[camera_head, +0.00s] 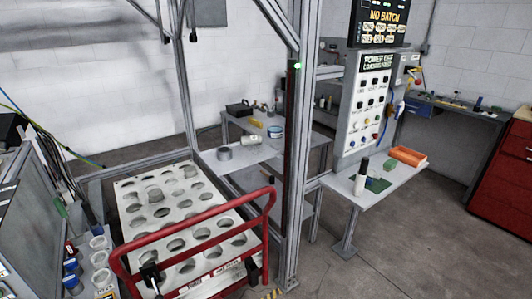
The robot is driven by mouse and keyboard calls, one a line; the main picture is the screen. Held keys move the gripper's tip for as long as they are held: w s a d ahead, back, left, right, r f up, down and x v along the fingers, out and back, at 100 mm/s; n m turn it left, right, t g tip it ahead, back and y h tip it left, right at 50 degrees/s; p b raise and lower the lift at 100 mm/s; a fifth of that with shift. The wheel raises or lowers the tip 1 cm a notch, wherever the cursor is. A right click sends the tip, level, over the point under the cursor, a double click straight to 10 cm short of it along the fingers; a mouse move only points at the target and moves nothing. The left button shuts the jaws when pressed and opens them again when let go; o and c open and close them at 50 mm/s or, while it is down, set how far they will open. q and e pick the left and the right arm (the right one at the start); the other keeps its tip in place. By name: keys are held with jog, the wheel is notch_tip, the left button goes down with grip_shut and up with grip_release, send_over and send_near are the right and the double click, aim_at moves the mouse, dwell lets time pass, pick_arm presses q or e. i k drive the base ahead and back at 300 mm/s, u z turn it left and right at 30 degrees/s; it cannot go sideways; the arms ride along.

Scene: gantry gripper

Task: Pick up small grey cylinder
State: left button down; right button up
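I cannot tell which of these is the small grey cylinder. Neither of my grippers shows in the head view.
A red tubular rail (196,216) runs along the tray's near side. A metal gantry post (291,170) stands right of the tray. A small side table (400,176) holds an orange bin (408,156). A monitor (32,210) stands at left. Open floor lies at right.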

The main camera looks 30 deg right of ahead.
aim_at(256, 140)
jog(key=k, duration=0.5)
jog(key=z, duration=0.55)
jog(key=i, duration=1.45)
jog(key=u, duration=0.6)
